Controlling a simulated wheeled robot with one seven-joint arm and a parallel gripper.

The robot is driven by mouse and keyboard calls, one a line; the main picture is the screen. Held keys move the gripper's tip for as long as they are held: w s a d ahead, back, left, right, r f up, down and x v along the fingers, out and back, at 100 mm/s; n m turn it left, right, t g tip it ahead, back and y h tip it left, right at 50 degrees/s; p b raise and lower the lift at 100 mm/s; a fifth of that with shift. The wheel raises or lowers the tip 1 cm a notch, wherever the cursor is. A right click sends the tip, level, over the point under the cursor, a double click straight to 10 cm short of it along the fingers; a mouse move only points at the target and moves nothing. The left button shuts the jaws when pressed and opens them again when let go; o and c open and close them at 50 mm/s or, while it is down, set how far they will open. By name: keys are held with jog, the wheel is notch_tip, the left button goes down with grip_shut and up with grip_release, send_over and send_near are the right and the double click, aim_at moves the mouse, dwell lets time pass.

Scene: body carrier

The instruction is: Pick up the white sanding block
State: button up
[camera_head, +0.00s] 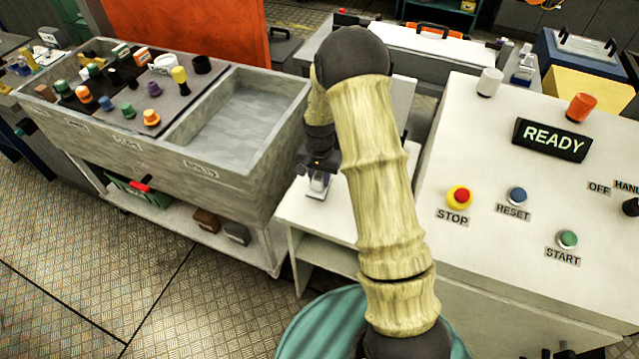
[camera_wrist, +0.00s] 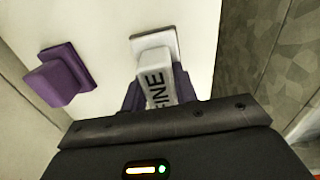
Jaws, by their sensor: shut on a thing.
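The white sanding block (camera_wrist: 155,45) has a flat base and a raised grip with the word FINE on it. My gripper (camera_wrist: 159,92) is shut on this grip, with one dark purplish finger on each side. In the head view, my gripper (camera_head: 319,163) points down over the white table, and the white block (camera_head: 318,187) shows just below it. My gripper hides part of the block. I cannot tell whether its base touches the table top.
A purple block (camera_wrist: 60,78) of similar shape is to the left on the same white table (camera_head: 295,213). A grey bin cart (camera_head: 225,165) with knobs and an empty tray stands left. A control panel (camera_head: 480,130) showing READY stands close on the right.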

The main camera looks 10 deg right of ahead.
aim_at(319, 173)
notch_tip(319, 173, up, 7)
jog(key=shift+r+b, duration=0.1)
jog(key=shift+b, duration=0.45)
jog(key=o, duration=0.4)
grip_shut()
dwell(1.0)
